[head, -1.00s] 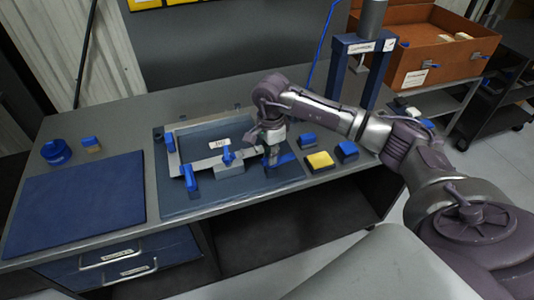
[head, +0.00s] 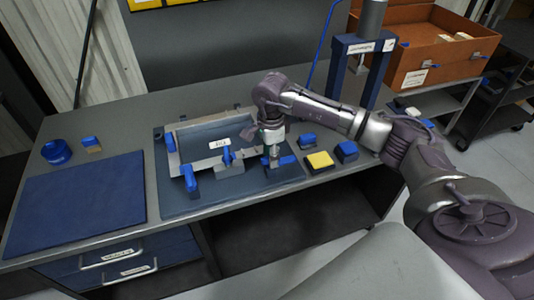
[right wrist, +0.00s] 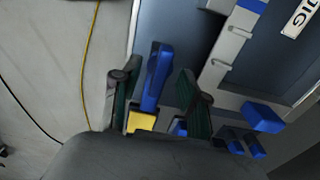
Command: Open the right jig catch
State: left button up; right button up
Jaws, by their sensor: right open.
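The jig (head: 178,160) is a grey frame with a white label on a dark blue-grey plate. The right jig catch (head: 283,161) has a blue handle and stands at the plate's right end. My right gripper (head: 271,154) points down at this catch. In the right wrist view its fingers (right wrist: 159,100) are apart, with the blue catch handle (right wrist: 157,75) showing between them. Contact cannot be told. Two other blue-handled catches stand at the left (head: 191,178) and the middle (head: 227,157) of the jig. My left gripper is not in view.
A yellow block (head: 319,160) and blue blocks (head: 346,150) sit right of the plate, close to the gripper. A blue mat (head: 75,205) lies at the left. A blue press frame (head: 343,65) stands behind at the right.

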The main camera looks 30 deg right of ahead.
jog(key=shift+r+p, duration=2.2)
jog(key=shift+r, duration=1.7)
